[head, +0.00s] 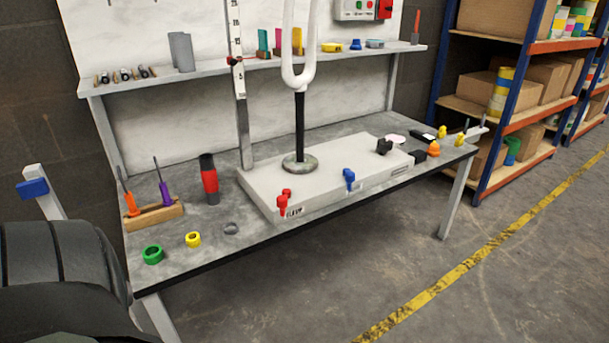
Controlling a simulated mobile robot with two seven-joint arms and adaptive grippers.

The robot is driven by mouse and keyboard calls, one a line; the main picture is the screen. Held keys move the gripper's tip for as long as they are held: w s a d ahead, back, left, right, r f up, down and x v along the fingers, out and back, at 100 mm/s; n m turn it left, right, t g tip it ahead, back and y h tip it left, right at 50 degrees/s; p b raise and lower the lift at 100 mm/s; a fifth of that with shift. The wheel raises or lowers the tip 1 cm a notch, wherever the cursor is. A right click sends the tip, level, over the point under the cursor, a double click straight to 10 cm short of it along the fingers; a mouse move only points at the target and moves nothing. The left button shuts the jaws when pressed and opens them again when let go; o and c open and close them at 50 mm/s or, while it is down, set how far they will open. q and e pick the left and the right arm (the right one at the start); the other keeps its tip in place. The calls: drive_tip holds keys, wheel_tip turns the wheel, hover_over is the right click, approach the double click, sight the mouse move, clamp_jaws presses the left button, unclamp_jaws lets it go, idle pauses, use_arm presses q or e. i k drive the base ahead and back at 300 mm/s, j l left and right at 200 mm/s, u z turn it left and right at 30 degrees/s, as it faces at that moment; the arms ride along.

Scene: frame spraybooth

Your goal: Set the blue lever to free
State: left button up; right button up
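A blue lever (349,179) sticks up at the front edge of the white base block (335,191) on the workbench. Its knob is at the top. A pale label strip lies to its right on the block's front face, too small to read, so I cannot tell which setting the lever is in. A red lever (283,203) stands at the left front of the same block, above a label that seems to read CLAMP. Neither of my grippers is in view, and nothing touches the blue lever.
A white fork-shaped frame on a black post (300,127) rises from the block. Left on the bench (207,258) are a red-black cylinder (209,180), a wooden tool holder (155,214) and rings. Small parts lie at right. A grey post with a blue block (32,187) stands far left.

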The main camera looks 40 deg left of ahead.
sight(349, 175)
drive_tip(key=u, duration=1.1)
